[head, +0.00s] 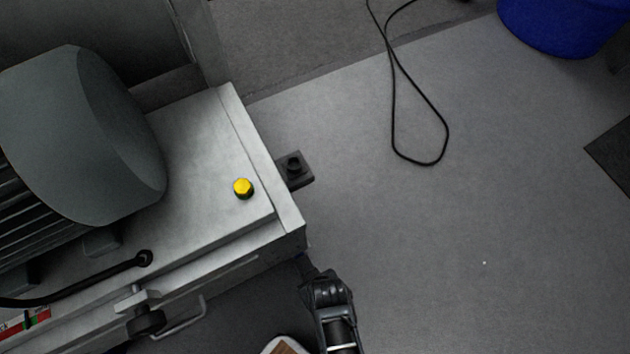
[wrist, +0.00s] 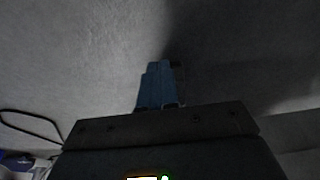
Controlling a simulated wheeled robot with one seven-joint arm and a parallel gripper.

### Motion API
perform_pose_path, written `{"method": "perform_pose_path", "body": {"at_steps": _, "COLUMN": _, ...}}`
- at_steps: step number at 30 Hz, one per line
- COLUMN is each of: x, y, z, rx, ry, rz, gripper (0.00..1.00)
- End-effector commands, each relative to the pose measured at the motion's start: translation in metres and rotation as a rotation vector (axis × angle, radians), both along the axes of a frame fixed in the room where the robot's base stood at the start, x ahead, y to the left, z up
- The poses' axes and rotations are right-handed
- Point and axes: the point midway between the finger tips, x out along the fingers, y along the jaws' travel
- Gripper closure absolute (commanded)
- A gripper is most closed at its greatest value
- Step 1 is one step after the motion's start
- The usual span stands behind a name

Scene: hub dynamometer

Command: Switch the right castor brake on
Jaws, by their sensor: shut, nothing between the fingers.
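The right castor brake cannot be made out in either view; the underside of the machine frame (head: 290,222) is hidden from above. My gripper (wrist: 161,84) shows in the wrist view with its blue fingers together and nothing between them. A dark shadow lies beside the fingertips on a grey surface that looks like the floor. In the head view my arm reaches up from the bottom edge to the frame's near right corner, where the fingertips are dark and hard to make out. I cannot tell whether they touch anything.
A big grey motor housing (head: 85,135) and a yellow cap (head: 243,187) are on the machine's top. A black bracket (head: 294,168) juts from its right side. A black cable loop (head: 436,158) lies on the floor, with a blue bin (head: 562,25) beyond.

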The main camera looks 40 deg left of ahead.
Motion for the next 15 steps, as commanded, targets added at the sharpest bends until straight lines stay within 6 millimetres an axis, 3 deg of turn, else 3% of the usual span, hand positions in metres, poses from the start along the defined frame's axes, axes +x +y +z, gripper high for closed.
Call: {"method": "perform_pose_path", "body": {"at_steps": 15, "x": 0.0003, "y": 0.0000, "z": 0.0034, "rx": 0.000, "ry": 0.000, "rz": -0.001, "gripper": 1.00}}
